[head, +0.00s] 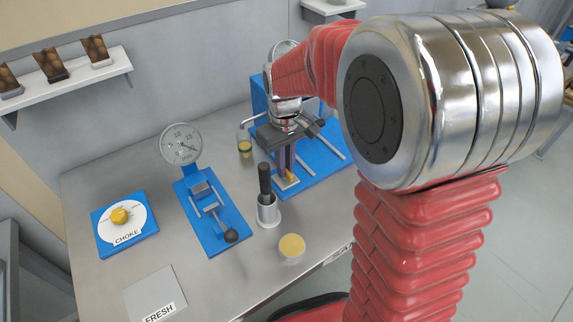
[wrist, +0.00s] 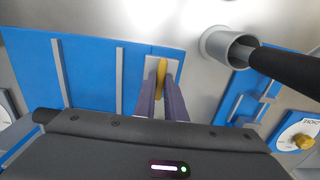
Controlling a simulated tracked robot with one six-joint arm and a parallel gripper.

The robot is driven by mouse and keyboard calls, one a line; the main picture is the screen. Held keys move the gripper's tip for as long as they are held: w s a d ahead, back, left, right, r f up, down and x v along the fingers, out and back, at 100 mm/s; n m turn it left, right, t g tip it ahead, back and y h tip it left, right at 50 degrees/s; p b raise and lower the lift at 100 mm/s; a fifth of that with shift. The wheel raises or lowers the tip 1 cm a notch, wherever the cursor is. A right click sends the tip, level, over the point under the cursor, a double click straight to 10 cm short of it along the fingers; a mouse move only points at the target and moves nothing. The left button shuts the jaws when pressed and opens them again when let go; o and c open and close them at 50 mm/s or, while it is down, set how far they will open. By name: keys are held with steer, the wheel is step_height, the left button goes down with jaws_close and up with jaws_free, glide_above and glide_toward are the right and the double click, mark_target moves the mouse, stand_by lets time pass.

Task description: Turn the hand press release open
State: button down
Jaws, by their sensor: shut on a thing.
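The hand press (head: 325,165) is a blue base with grey bars at the back right of the bench. It also fills the upper left of the wrist view (wrist: 93,75). Its release is a small yellow handle (wrist: 161,72) on a pale plate near the edge of the blue base. My gripper (wrist: 162,92) has its two purple fingers closed on either side of the yellow handle. In the head view my gripper (head: 287,170) points down at the press, and the yellow release (head: 291,178) shows only partly beside the fingertips.
A grey cup (head: 268,212) with a black-handled rod stands close left of the press. A small jar (head: 244,145), a gauge stand (head: 212,215), a round yellow-topped pot (head: 291,248), the choke dial (head: 121,217) and the FRESH plate (head: 156,295) share the bench.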

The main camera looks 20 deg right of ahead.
steer(key=shift+w+r, duration=0.1)
steer(key=shift+w, duration=0.05)
steer(key=c, duration=1.8)
jaws_free()
step_height(320, 180, up, 14)
steer(key=shift+f, duration=0.2)
